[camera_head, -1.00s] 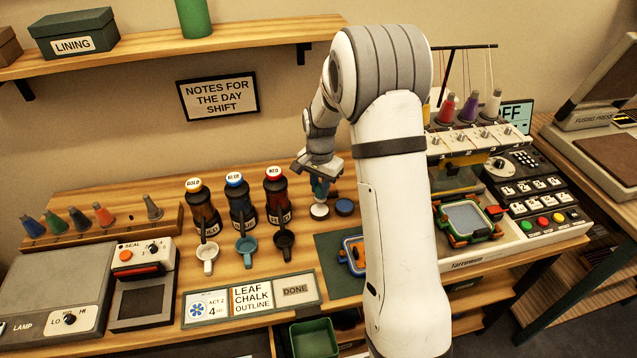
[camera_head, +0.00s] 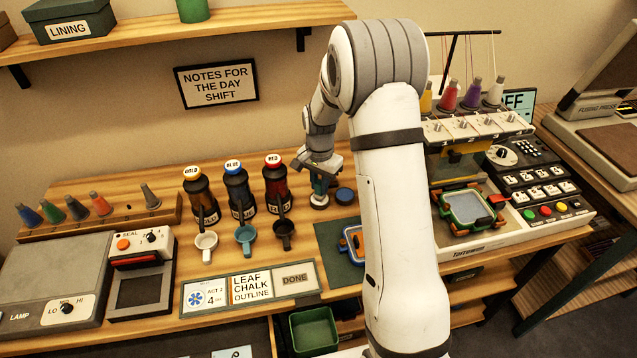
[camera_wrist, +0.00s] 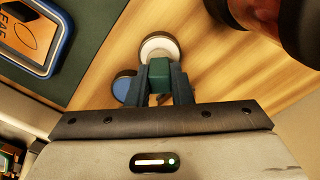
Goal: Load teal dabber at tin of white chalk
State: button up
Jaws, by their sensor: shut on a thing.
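My gripper (camera_head: 320,182) is shut on the teal dabber (camera_wrist: 160,72), which is held between its two fingers in the wrist view. The gripper is over the tin of white chalk (camera_head: 319,203) on the wooden table. The fingers hide part of the dabber and tin.
A blue tin (camera_head: 345,195) stands close to the right of the white one. The red-capped bottle (camera_head: 275,185) is to the left, with a dark cup (camera_head: 284,229) in front. A green mat with a blue-framed hoop (camera_head: 352,240) lies in front right.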

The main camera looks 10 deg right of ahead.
aim_at(320, 183)
jog(key=shift+f+b, duration=0.4)
jog(key=shift+f, duration=0.1)
dwell(1.4)
jog(key=shift+r, duration=0.1)
jog(key=shift+r+p, duration=2.1)
jog(key=shift+r, duration=1.35)
jog(key=shift+f, duration=0.1)
